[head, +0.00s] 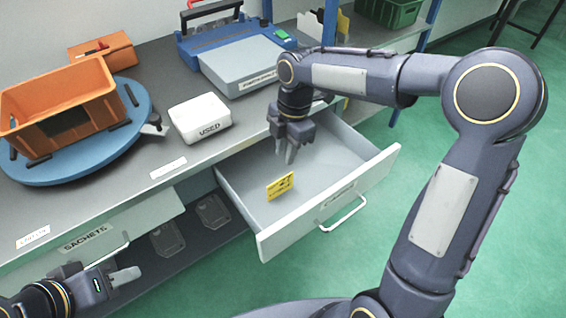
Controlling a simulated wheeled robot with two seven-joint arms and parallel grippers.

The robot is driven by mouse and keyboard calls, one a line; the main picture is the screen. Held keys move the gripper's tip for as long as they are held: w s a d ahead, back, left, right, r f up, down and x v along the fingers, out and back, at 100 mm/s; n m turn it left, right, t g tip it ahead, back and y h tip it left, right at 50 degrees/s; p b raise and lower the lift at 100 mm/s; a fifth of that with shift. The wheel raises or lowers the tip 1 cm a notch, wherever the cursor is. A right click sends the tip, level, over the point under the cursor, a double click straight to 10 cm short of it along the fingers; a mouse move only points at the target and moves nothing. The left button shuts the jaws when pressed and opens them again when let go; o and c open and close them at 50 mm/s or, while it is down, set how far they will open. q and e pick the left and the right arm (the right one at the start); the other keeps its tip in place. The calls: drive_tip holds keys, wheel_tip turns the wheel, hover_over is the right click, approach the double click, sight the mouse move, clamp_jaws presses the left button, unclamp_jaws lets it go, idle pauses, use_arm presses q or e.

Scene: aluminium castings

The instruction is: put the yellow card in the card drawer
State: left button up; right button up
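The yellow card (280,186) with dark print is inside the pulled-out drawer (350,187), near its left side. It looks upright or tilted; I cannot tell whether it rests on the drawer floor. The drawer has a grey handle and a front label too small to read. My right gripper (286,152) points down over the drawer, above and apart from the card, with its fingers apart and nothing between them. My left gripper (126,277) is at the lower left, away from the card, in front of the sachets drawer (130,222); its finger gap cannot be made out.
On the bench are a white box marked USED (200,118), a blue and grey machine (238,62), an orange bin (62,112) on a blue turntable (100,152) and a smaller orange box (103,52). A green crate (390,12) stands at the back.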

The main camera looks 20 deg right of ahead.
drive_tip(key=s+d+r+m+t, duration=0.1)
drive_tip(key=s+d+r+m, duration=0.2)
drive_tip(key=s+m, duration=0.2)
drive_tip(key=s+d+r+m+t, duration=0.1)
drive_tip(key=s+d+r+m, duration=0.25)
drive_tip(key=s+m, duration=0.2)
drive_tip(key=s+f+m+t+y, duration=0.2)
drive_tip(key=s+f+m+t, duration=0.1)
drive_tip(key=s+m, duration=0.8)
drive_tip(key=shift+s+a+m+t, duration=0.4)
drive_tip(key=shift+m+t, duration=0.2)
drive_tip(key=shift+m, duration=0.55)
wheel_tip(320, 180, up, 8)
drive_tip(key=p, duration=0.8)
drive_tip(key=shift+f, duration=0.2)
